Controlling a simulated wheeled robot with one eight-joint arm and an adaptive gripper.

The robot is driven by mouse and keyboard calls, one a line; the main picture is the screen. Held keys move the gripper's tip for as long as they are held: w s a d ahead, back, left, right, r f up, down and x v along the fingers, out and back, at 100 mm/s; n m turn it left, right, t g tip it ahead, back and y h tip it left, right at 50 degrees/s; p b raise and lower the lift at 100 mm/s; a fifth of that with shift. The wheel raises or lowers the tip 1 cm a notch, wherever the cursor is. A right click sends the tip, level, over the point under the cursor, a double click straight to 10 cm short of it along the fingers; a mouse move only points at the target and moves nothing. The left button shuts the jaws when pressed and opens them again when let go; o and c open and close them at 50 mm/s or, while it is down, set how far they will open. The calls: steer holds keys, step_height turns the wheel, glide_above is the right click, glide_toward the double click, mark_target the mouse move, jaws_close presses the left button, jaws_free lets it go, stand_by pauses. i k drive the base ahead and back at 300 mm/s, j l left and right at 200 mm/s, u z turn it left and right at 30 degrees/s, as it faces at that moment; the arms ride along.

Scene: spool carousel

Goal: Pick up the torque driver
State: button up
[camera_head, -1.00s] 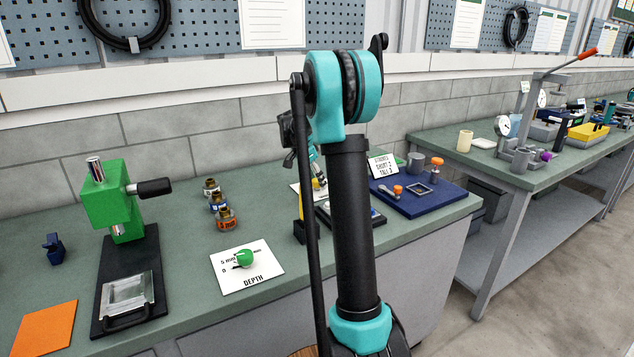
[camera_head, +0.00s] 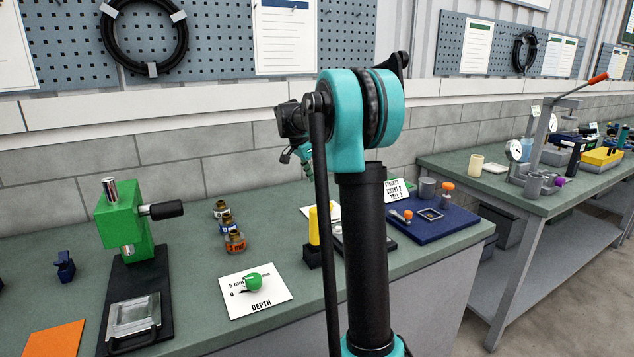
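A yellow upright handle (camera_head: 314,225) stands in a small black block (camera_head: 313,257) on the green bench, just left of my arm's dark link. It looks like the torque driver, but its lower part is hidden in the block and I cannot be sure. My gripper end (camera_head: 304,158) shows only in part behind my arm, above and beyond the yellow handle. It appears apart from the handle. Its fingertips are too small and too covered to tell whether they are open or shut.
A green press (camera_head: 122,220) stands at left. Several small jars (camera_head: 234,241) and a white DEPTH card (camera_head: 270,298) with a green knob (camera_head: 253,281) lie left of the block. A blue tray (camera_head: 448,222) with orange-topped parts is at right.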

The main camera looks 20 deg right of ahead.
mark_target(314, 246)
steer(key=k, duration=1)
